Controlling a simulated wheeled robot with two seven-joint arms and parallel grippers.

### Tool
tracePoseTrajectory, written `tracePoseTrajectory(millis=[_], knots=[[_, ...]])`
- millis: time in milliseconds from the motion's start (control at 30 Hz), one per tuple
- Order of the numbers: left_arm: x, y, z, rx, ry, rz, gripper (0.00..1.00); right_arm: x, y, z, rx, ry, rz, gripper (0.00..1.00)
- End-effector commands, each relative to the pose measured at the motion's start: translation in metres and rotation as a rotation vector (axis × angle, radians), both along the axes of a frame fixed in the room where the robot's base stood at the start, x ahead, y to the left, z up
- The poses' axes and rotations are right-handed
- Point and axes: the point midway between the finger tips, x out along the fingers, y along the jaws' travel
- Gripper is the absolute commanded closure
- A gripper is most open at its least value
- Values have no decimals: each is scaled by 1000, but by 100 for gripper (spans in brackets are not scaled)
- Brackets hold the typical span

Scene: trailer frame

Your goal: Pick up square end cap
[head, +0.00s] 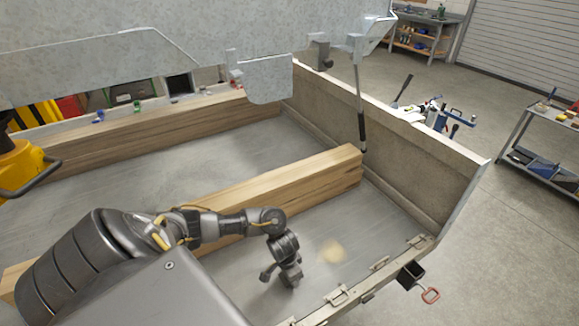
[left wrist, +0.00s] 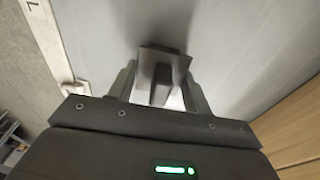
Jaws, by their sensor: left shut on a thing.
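The square end cap (left wrist: 163,62) is a dark grey piece with a flat square plate and a narrower block, seen in the left wrist view. My left gripper (left wrist: 160,84) is shut on it, with one finger on each side. In the head view my left gripper (head: 281,275) points down over the grey trailer floor, close to the near side rail. The cap is too small and dark there to make out clearly. My right gripper is in neither view.
A long timber beam (head: 290,186) lies behind the gripper, and another (head: 160,132) lies farther back. The near rail (head: 360,287) carries latches.

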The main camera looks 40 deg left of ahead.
Motion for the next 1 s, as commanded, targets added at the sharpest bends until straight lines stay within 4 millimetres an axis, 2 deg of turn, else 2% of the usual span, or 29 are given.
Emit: tracePoseTrajectory(millis=[333,467,567,767,833,1000], knots=[[1,0,6,0,-1,0,82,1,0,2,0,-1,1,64],[1,0,20,-2,-3,0,82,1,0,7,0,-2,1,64],[1,-2,38,-1,-3,-3,82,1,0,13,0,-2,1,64],[0,-40,84,-3,-6,-6,82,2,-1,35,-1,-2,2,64],[0,-53,102,-2,-6,-6,82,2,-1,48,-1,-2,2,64],[-3,-95,118,-1,-3,-4,82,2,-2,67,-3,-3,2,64]])
